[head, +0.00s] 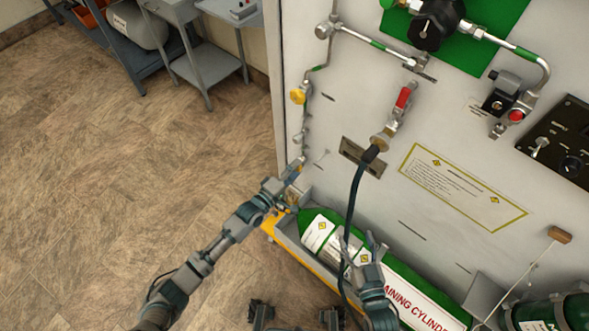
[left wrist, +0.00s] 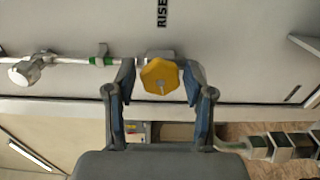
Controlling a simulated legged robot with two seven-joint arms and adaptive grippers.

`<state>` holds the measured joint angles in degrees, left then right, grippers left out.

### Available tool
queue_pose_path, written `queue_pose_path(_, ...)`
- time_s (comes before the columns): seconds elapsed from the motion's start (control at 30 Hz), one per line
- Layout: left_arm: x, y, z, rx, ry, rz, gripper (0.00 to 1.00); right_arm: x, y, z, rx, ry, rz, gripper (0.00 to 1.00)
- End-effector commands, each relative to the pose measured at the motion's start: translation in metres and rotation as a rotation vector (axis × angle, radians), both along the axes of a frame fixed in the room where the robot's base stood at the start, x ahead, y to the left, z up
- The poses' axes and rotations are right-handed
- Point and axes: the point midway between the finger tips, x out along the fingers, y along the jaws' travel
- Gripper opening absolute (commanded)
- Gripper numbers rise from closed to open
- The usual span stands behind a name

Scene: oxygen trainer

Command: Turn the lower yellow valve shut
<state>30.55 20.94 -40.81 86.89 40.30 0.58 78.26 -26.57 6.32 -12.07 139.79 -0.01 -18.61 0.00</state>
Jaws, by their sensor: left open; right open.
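In the left wrist view a yellow valve knob (left wrist: 158,74) sits between the two open fingertips of my left gripper (left wrist: 160,84), with one finger on each side. I cannot tell whether the fingers touch it. In the head view my left gripper (head: 290,175) is at the lower left edge of the grey panel and largely hides the valve there. Another yellow valve (head: 298,96) shows higher on the same pipe, clear of the gripper. My right gripper (head: 366,248) is open and empty in front of the green and white cylinder.
The training cylinder (head: 405,287) lies in a yellow-edged tray at the panel's foot. A dark hose (head: 353,205) hangs from a fitting below a red-handled valve (head: 403,98), close to my right gripper. Tiled floor (head: 120,150) at the left is free.

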Motion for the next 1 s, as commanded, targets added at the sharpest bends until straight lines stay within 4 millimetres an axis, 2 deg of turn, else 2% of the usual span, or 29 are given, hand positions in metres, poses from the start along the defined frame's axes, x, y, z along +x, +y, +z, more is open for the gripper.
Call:
queue_pose_path(0.03,-0.002,0.000,-0.008,0.007,0.015,-0.001,0.65,-0.001,0.000,-0.003,-0.003,0.004,0.001,0.65)
queue_pose_path(0.37,-0.002,0.001,-0.009,-0.058,0.065,0.000,0.65,-0.001,0.000,-0.003,-0.001,0.003,0.001,0.65)
queue_pose_path(0.7,-0.001,0.002,-0.002,-0.514,0.384,0.001,0.65,-0.001,0.000,-0.002,0.001,0.001,0.000,0.65)
queue_pose_path(1.0,-0.058,0.044,0.001,-0.499,0.370,0.001,0.65,0.000,0.000,0.020,0.001,-0.019,0.001,0.65)
